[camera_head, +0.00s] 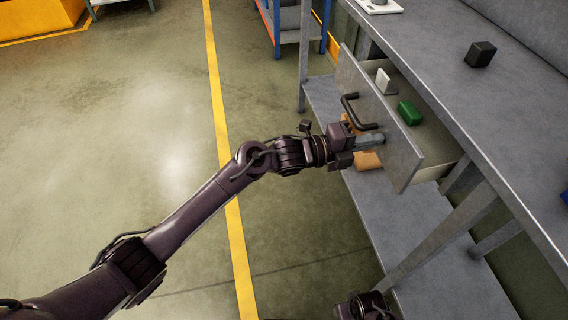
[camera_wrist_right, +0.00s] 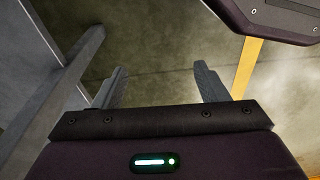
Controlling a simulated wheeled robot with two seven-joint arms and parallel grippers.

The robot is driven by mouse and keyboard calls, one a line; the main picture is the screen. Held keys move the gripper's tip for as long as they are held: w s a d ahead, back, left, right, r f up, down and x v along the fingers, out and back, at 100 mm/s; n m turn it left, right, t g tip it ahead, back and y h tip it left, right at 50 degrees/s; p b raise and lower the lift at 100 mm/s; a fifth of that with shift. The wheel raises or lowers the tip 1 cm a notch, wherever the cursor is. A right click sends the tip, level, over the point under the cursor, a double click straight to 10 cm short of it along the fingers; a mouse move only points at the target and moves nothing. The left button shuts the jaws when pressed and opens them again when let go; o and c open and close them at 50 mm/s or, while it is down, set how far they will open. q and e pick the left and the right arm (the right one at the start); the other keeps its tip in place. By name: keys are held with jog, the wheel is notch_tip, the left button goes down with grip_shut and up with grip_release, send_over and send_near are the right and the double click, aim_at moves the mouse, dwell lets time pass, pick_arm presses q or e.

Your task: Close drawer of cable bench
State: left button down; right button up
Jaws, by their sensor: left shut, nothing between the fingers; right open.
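The grey cable bench (camera_head: 450,110) stands at the right of the head view. Its drawer (camera_head: 400,150) is pulled out, with a dark handle (camera_head: 358,112) on its front. Inside lie a green block (camera_head: 409,112) and a white block (camera_head: 384,81). My left gripper (camera_head: 376,139) is shut and empty, its fingertips at the drawer front just below the handle; whether they touch it I cannot tell. My right gripper (camera_wrist_right: 160,84) is open and empty in the right wrist view, over the floor beside a grey bench leg.
A black block (camera_head: 480,54) sits on the bench top. An orange-tan object (camera_head: 367,160) is on the lower shelf (camera_head: 400,215), partly hidden behind my left gripper. A blue-framed table (camera_head: 284,30) stands behind. The floor at left is clear, with a yellow line (camera_head: 222,130).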

aim_at(387, 139)
pick_arm(q)
jog(key=b+x, duration=0.2)
jog(key=x, duration=0.2)
jog(key=shift+f+b, duration=0.2)
jog(key=shift+b, duration=0.1)
jog(key=b+x, duration=0.2)
jog(key=x, duration=0.1)
jog(key=shift+w+d+r, duration=0.1)
jog(key=shift+d, duration=0.2)
jog(key=shift+r+b, duration=0.25)
jog(key=shift+b, duration=0.05)
pick_arm(e)
jog(key=w+a+r+n, duration=0.1)
jog(key=a+r, duration=0.2)
jog(key=r, duration=1.3)
jog(key=shift+a+r, duration=0.2)
jog(key=shift+r, duration=0.1)
pick_arm(q)
jog(key=shift+d+r, duration=0.1)
jog(key=shift+r, duration=0.05)
